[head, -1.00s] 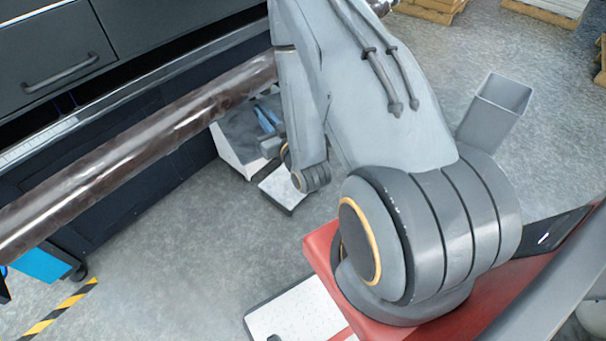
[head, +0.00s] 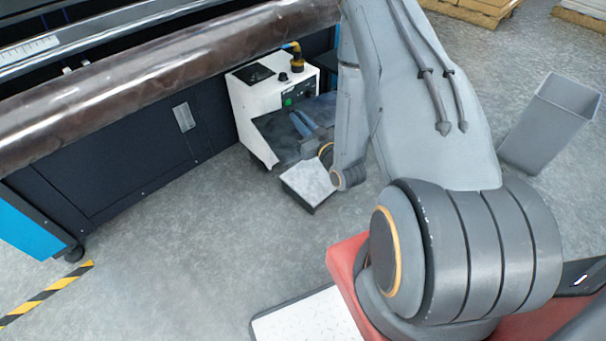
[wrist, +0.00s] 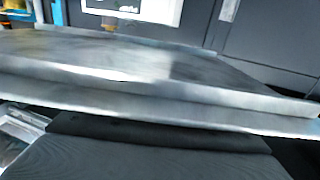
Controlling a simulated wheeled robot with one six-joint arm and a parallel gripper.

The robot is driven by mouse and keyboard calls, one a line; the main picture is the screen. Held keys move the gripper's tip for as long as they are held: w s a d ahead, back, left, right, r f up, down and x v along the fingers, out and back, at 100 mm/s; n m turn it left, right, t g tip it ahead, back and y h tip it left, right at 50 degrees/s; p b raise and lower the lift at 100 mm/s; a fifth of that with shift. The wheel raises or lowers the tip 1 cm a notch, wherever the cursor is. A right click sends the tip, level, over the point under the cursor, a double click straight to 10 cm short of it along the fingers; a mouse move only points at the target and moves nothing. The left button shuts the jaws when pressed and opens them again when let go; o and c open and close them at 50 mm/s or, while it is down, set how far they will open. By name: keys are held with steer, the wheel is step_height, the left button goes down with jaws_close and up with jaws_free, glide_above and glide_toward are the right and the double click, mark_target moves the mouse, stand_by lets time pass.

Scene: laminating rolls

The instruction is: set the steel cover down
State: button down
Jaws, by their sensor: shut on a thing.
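The steel cover (wrist: 150,62) fills the middle of the wrist view as a broad, shiny grey sheet with a folded front edge. It lies slightly tilted in that picture, with dark and bright reflections. My gripper (wrist: 158,122), dark and ribbed, is shut on the cover's near edge at the bottom of the wrist view. In the head view my arm hides most of the gripper. It is low, in front of the white machine (head: 252,98). Whether the cover touches anything underneath cannot be told.
A grey bin (head: 550,125) stands at the right. Yellow-black tape (head: 45,293) marks the floor at lower left. Open grey floor lies in front.

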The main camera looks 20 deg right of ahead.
steer(key=w+d+f+n+y+b, duration=0.1)
steer(key=w+f+b, duration=0.3)
steer(key=f+b, duration=0.9)
steer(key=w+d+f+n+y+b, duration=0.1)
steer(key=w+d+f+b, duration=0.2)
steer(key=f+b, duration=1)
steer(key=w+d+f+y+b, duration=0.2)
steer(key=w+f+b, duration=0.4)
steer(key=f+b, duration=0.6)
steer(key=shift+w+d+f+n+g+b, duration=0.1)
steer(key=shift+d+f+n+g+b, duration=0.1)
steer(key=shift+f, duration=1.4)
steer(key=shift+w+d+f+n+g+b, duration=0.1)
steer(key=shift+d+f, duration=0.05)
steer(key=shift+f, duration=1.5)
steer(key=shift+w+d+f+n+g+b, duration=0.1)
steer(key=shift+d+f, duration=0.1)
steer(key=shift+f, duration=1.4)
steer(key=shift+f, duration=0.55)
steer(key=c, duration=1.8)
jaws_free()
steer(key=shift+o, duration=0.2)
steer(key=p+v, duration=0.2)
steer(key=v, duration=0.4)
steer(key=shift+s+d+r+p, duration=0.1)
steer(key=shift+s+p, duration=0.1)
steer(key=shift+p, duration=0.2)
steer(key=shift+s+d, duration=0.15)
steer(key=shift+s, duration=0.55)
